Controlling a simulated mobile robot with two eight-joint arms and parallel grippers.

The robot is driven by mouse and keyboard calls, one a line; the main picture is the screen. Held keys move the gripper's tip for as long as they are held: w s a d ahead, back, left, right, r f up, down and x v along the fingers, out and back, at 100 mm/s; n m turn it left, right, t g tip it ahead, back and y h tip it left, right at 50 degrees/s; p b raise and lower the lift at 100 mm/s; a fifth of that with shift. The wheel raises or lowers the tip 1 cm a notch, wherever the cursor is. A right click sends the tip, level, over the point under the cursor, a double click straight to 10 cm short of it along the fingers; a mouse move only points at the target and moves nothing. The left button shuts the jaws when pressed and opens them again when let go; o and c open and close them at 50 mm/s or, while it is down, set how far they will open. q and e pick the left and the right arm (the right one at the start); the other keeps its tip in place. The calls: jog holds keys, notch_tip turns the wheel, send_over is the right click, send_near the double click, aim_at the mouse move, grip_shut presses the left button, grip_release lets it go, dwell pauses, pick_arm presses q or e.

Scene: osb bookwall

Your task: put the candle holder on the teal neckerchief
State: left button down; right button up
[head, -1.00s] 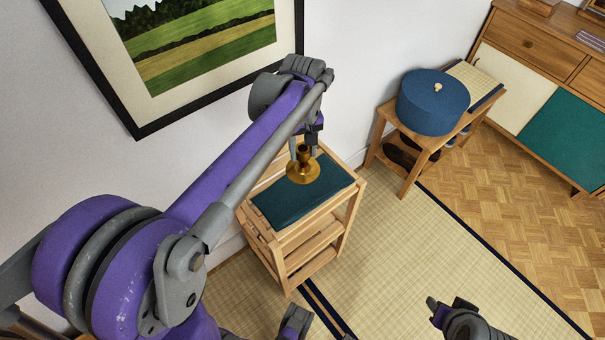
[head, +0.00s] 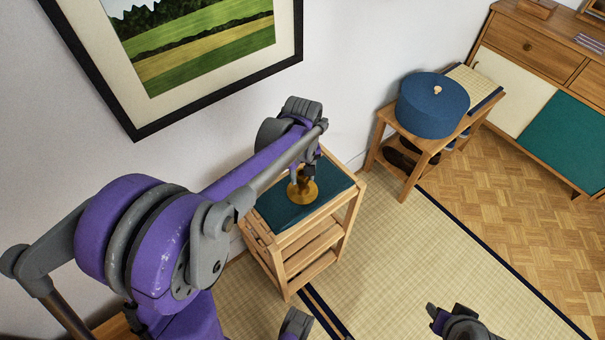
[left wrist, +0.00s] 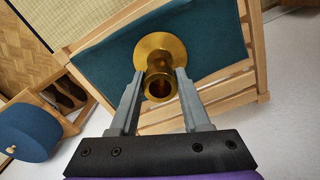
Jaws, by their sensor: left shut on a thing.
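The brass candle holder (head: 304,194) is upright, with a round base and a narrow stem. My left gripper (head: 304,173) is shut on its stem from above. In the left wrist view the grey fingers sit on both sides of the candle holder's neck (left wrist: 160,84), and its round base (left wrist: 160,45) is beyond them. The teal neckerchief (head: 276,212) lies flat on top of a slatted wooden stand and also shows in the left wrist view (left wrist: 103,66). The base is over the neckerchief; I cannot tell whether it touches. My right gripper (head: 440,318) is at the bottom right, apart from these.
The wooden stand (head: 291,272) is close to the white wall, below a framed landscape picture (head: 200,45). A wooden bench (head: 408,180) with a blue round box (head: 433,106) stands to the right. A cabinet (head: 530,70) is farther right. The tatami floor in front is clear.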

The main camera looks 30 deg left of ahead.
pick_arm(q)
jog(key=shift+f+b, duration=0.45)
jog(key=shift+f, duration=0.2)
jog(key=shift+c, duration=1.8)
grip_release()
jog(key=shift+r, duration=0.15)
jog(key=shift+r+p, duration=0.35)
jog(key=shift+p, duration=0.05)
notch_tip(320, 180, up, 12)
jog(key=p, duration=0.2)
jog(key=s+d+f+m+t, duration=0.2)
jog(key=s+d+f+m, duration=0.1)
jog(key=s, duration=0.5)
jog(key=s+d+f+m+t, duration=0.3)
jog(key=s+f+m, duration=0.2)
jog(key=s, duration=0.4)
jog(key=shift+d+m, duration=0.4)
jog(key=shift+m, duration=0.1)
